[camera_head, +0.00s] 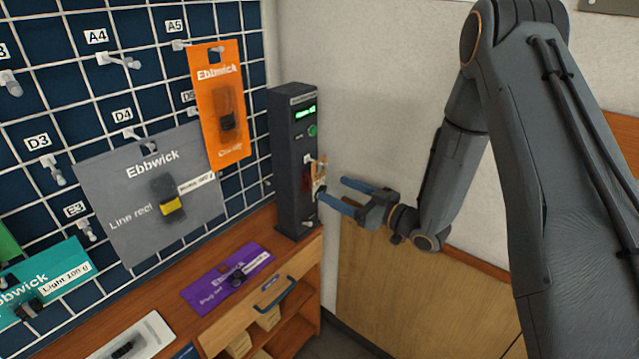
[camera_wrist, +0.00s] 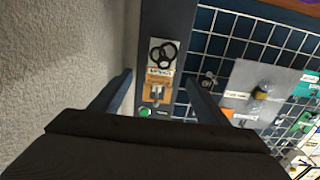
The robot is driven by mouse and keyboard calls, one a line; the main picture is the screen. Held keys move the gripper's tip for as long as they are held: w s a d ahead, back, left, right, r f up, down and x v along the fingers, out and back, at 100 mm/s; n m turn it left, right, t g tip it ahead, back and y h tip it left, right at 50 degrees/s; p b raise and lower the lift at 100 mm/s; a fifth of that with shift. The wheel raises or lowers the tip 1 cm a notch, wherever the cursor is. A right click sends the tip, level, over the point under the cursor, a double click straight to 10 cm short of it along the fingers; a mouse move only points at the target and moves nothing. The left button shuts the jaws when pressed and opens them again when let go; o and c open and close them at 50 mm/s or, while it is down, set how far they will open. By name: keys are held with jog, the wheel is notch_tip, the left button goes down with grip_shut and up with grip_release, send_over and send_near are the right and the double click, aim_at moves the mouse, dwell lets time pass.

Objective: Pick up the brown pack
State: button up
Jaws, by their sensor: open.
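The brown pack (camera_head: 319,171) is small and hangs on the front of a dark upright column unit, seen nearly edge-on in the head view. In the wrist view the brown pack (camera_wrist: 157,92) shows a brown card part and a pale part with black rings. My gripper (camera_head: 334,188) is open, with its blue fingers pointing at the column front close to the pack. In the wrist view my gripper (camera_wrist: 160,78) has one finger on either side of the pack, with nothing held. Whether a finger touches the pack cannot be told.
The dark column (camera_head: 290,150) with a green display stands on a wooden bench (camera_head: 215,322). A wire grid (camera_head: 60,110) at left carries hooks, an orange pack (camera_head: 232,140) and a grey pack (camera_head: 120,215). A purple pack (camera_head: 222,284) lies on the bench. A pale wall is behind my arm.

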aim_at(323, 183)
jog(key=p+x, duration=0.3)
jog(key=x, duration=0.4)
jog(key=shift+a, duration=0.15)
jog(key=shift+c, duration=0.2)
jog(key=c, duration=1.2)
jog(key=shift+o, duration=0.2)
